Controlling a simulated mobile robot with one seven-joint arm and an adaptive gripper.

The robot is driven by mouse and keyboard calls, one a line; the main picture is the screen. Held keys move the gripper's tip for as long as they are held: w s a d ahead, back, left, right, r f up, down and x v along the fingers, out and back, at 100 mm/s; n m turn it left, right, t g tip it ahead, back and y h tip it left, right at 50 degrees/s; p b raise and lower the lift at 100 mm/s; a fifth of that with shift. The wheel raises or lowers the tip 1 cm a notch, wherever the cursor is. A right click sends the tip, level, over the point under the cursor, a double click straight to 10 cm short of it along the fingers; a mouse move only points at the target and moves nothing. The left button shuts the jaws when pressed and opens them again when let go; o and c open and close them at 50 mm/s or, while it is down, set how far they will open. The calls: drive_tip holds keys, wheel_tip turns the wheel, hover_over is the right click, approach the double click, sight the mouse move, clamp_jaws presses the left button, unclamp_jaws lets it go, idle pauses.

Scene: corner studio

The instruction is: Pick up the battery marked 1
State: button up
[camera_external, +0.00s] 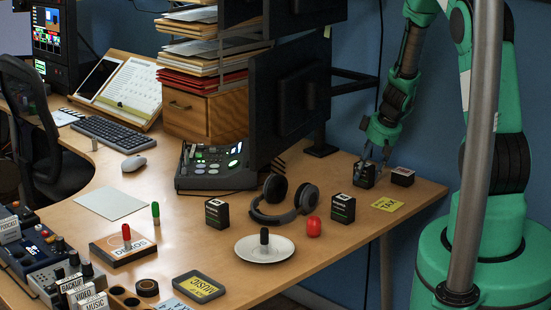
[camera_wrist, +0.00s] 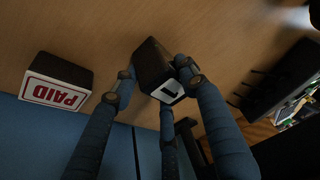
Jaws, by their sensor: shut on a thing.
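The battery marked 1 is a black block (camera_wrist: 152,62) with a white label bearing a dark "1"-like mark, in the middle of the wrist view. The fingers of my gripper (camera_wrist: 158,75) are closed around it and touch its sides. In the external view my gripper (camera_external: 374,158) points down at the right end of the desk, and the black battery (camera_external: 364,176) is between its fingers. I cannot tell whether the battery touches the desk or is slightly above it.
The "PAID" block (camera_wrist: 58,82) stands close beside the held battery; it also shows in the external view (camera_external: 402,177). Two similar black blocks (camera_external: 343,208) (camera_external: 217,213), headphones (camera_external: 283,207), a red object (camera_external: 314,226), a yellow "TAX" card (camera_external: 388,204) and a white plate (camera_external: 264,254) are on the desk.

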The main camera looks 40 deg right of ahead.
drive_tip(key=shift+r, duration=0.7)
wheel_tip(320, 180, up, 2)
drive_tip(key=shift+r+p, duration=0.2)
drive_tip(key=shift+p, duration=0.3)
drive_tip(key=s+a+r+b, duration=0.1)
drive_tip(key=s+a, duration=0.7)
drive_tip(key=s, duration=0.5)
drive_tip(key=shift+s+a, duration=0.15)
drive_tip(key=shift+s, duration=0.15)
